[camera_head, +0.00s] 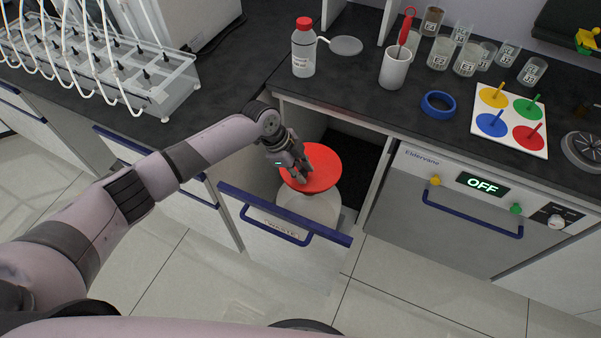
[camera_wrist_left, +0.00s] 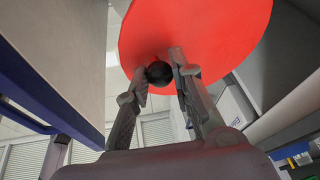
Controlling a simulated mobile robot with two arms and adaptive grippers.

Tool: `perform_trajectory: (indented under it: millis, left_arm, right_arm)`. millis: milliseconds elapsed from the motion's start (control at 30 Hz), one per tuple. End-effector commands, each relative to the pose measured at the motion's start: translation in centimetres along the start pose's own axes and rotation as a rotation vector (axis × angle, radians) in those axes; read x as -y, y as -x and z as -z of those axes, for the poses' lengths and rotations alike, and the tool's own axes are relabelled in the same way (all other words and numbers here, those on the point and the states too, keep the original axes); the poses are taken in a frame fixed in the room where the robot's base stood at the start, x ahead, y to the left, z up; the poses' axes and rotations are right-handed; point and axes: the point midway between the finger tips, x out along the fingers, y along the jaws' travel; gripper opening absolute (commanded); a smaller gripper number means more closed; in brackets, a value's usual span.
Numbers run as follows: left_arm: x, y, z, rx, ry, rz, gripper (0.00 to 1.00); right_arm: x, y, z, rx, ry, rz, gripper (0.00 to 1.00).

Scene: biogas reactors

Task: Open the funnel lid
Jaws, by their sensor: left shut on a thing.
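The round red funnel lid (camera_head: 322,166) is above a whitish funnel or container (camera_head: 312,207) in the pulled-out drawer; I cannot tell whether they touch. My left gripper (camera_head: 300,176) reaches over the lid from the left and hides part of it. In the left wrist view, the lid (camera_wrist_left: 215,28) fills the upper middle, and my left gripper (camera_wrist_left: 161,76) is shut on its black knob (camera_wrist_left: 159,73). The funnel cannot be made out in that view. My right gripper is not in view.
The open drawer (camera_head: 330,262) has a blue handle. The dark worktop (camera_head: 368,112) behind holds a red-capped bottle (camera_head: 304,48), a white cup (camera_head: 395,68), blue tape (camera_head: 438,104) and several beakers. An appliance reading OFF (camera_head: 482,186) stands right. The tiled floor ahead is clear.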

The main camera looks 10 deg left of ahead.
Motion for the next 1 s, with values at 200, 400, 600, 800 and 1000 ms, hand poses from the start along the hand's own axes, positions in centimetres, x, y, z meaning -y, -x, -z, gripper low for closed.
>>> perform_trajectory:
  millis: [200, 400, 600, 800, 1000]
  left_arm:
    - [1.4, 1.8, 1.1, 0.026, 0.050, -0.133, 0.00]
    - [2.8, 3.5, 1.9, 0.031, 0.058, -0.158, 0.00]
    - [4.3, 4.6, 2.7, 0.030, 0.058, -0.155, 0.00]
    - [5.3, 5.3, 3.1, 0.030, 0.057, -0.154, 0.00]
    - [5.8, 5.6, 3.4, 0.029, 0.057, -0.155, 0.00]
  right_arm:
    - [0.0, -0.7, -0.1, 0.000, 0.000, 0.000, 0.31]
    - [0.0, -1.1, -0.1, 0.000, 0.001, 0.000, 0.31]
    - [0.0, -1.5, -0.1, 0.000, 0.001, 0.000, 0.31]
    - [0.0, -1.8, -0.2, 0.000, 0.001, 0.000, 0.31]
    - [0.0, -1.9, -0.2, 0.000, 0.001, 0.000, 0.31]
